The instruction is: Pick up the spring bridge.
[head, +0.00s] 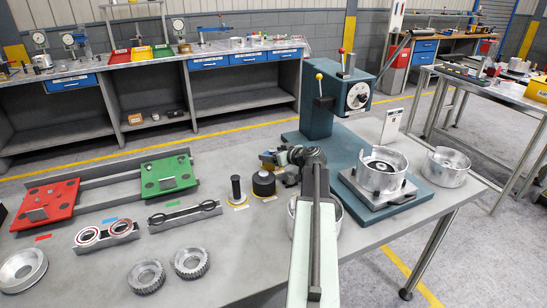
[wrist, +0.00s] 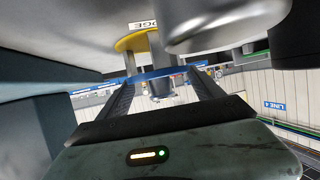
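In the wrist view a label ending in "DGE" lies beside a yellow disc (wrist: 132,42) with a grey post standing from it, which I take for the spring bridge. In the head view two dark pieces on yellow bases stand side by side, a slim post (head: 236,187) and a wider black cylinder (head: 263,183); their labels are too small to read, so I cannot tell which is the bridge.
A teal press (head: 318,110) stands behind my arm, with a metal housing (head: 383,168) on its plate to the right. A green pallet (head: 168,175) and a red pallet (head: 45,203) lie left. Rings and ring gears (head: 146,277) occupy the front left.

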